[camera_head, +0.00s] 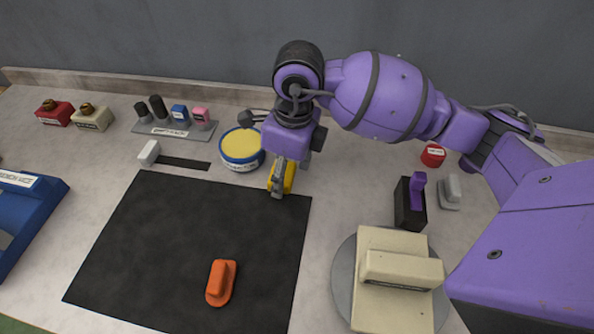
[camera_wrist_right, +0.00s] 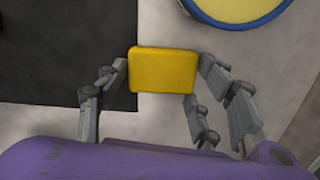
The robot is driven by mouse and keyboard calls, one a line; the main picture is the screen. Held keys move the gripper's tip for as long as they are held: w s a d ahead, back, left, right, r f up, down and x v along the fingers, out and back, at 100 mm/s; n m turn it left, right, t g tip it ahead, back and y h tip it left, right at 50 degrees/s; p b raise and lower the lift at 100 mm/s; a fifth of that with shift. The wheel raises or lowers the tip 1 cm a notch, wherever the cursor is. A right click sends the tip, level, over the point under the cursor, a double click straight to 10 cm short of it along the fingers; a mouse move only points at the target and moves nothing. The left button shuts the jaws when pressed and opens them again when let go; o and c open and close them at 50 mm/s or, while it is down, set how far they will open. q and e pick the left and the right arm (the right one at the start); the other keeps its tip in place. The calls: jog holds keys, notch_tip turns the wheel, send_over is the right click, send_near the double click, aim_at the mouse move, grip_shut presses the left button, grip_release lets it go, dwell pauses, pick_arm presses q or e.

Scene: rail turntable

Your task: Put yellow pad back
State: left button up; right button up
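The yellow pad (camera_head: 287,177) is a small block at my right gripper (camera_head: 280,182), just above or at the upper right corner of the black mat (camera_head: 180,235). In the right wrist view, the pad (camera_wrist_right: 163,70) sits between the fingertips of the right gripper (camera_wrist_right: 165,72), which touch both sides of it. I cannot tell whether the pad touches the surface below. A round tin (camera_head: 240,163) with a yellow top and blue rim stands left of the gripper. The tin also shows in the wrist view (camera_wrist_right: 238,10). My left gripper is out of view.
A grey rack (camera_head: 173,131) holding dark, blue and pink blocks stands at the back left. An orange block (camera_head: 221,282) lies on the mat. A round turntable (camera_head: 345,275) bears a beige piece (camera_head: 390,300). A black holder (camera_head: 410,205) with a purple piece stands behind it.

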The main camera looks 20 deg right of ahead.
aim_at(291, 175)
jog(key=shift+o, duration=1)
jog(key=shift+r, duration=0.15)
notch_tip(291, 175, up, 13)
jog(key=d, duration=0.1)
jog(key=shift+s+p, duration=0.2)
jog(key=shift+p, duration=0.2)
jog(key=shift+s+f, duration=0.1)
jog(key=shift+f, duration=0.15)
